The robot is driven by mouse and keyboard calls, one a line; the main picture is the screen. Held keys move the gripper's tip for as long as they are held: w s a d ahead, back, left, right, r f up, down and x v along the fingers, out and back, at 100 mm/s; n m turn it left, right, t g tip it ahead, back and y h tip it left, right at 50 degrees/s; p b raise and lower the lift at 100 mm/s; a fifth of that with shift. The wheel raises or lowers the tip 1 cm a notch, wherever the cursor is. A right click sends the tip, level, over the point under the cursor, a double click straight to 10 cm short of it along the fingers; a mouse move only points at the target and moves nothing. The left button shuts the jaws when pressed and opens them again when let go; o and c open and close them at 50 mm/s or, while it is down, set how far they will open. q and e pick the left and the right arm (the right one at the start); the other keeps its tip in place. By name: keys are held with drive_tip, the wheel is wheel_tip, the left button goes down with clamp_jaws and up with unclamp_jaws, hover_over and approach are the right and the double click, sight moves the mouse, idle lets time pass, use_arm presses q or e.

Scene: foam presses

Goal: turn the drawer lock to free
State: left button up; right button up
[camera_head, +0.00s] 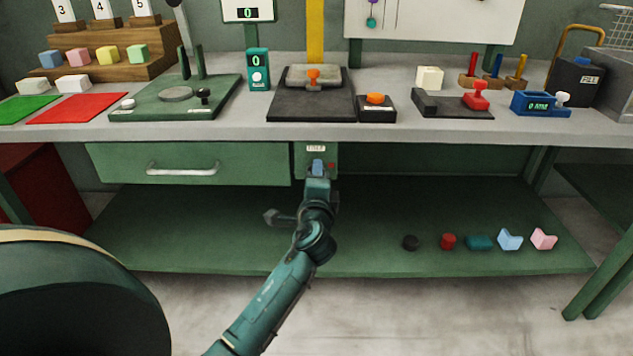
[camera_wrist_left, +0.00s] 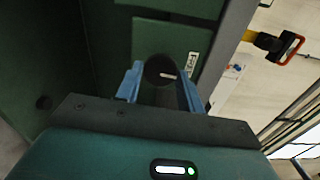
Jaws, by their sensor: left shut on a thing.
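The drawer lock's green panel (camera_head: 327,152) with a small white label is fixed under the bench top, just right of the green drawer (camera_head: 120,166), which looks closed. In the left wrist view, the lock's dark round knob (camera_wrist_left: 160,69) has a short pale mark on its face. My left gripper (camera_head: 317,166) is at the panel and hides the knob in the head view. In the left wrist view the blue fingertips (camera_wrist_left: 161,84) are shut on the knob, one on each side. My right gripper is not in view.
The bench top (camera_head: 225,130) overhangs the lock closely. The drawer's pale handle (camera_head: 183,170) is to the left. The lower shelf (camera_head: 180,225) holds several small parts at right, including a black one (camera_head: 411,242) and a red one (camera_head: 448,241). The space below the lock is otherwise open.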

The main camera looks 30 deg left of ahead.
use_arm(q)
drive_tip(key=shift+n, duration=0.5)
drive_tip(key=o, duration=1)
